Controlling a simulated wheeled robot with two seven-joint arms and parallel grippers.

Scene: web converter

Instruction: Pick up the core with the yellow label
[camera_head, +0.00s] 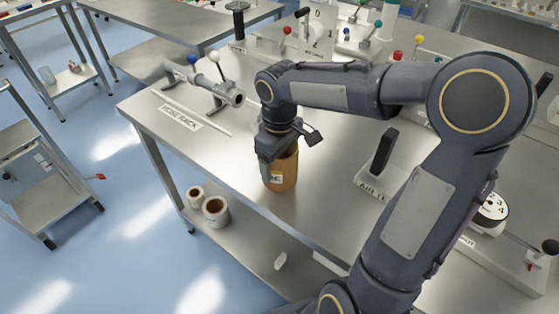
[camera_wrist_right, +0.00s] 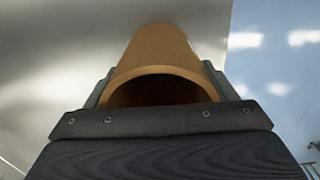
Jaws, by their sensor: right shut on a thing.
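A brown cardboard core (camera_head: 284,172) stands about upright at the front edge of the steel table, below my right gripper (camera_head: 276,150). A pale label with dark letters shows on its side; part of it is covered by a finger, and I cannot tell that it is yellow. My right gripper is shut on this core. In the right wrist view the core (camera_wrist_right: 155,50) lies between the two fingers, with its hollow end towards the camera. I cannot tell whether the core touches the tabletop. My left gripper is not in view.
Two smaller white-and-brown rolls (camera_head: 215,211) stand on the lower shelf. A grey shaft on a stand (camera_head: 215,90) is left of my gripper, behind a lettered sign (camera_head: 180,117). A dark upright post (camera_head: 383,152) on a plate is to the right.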

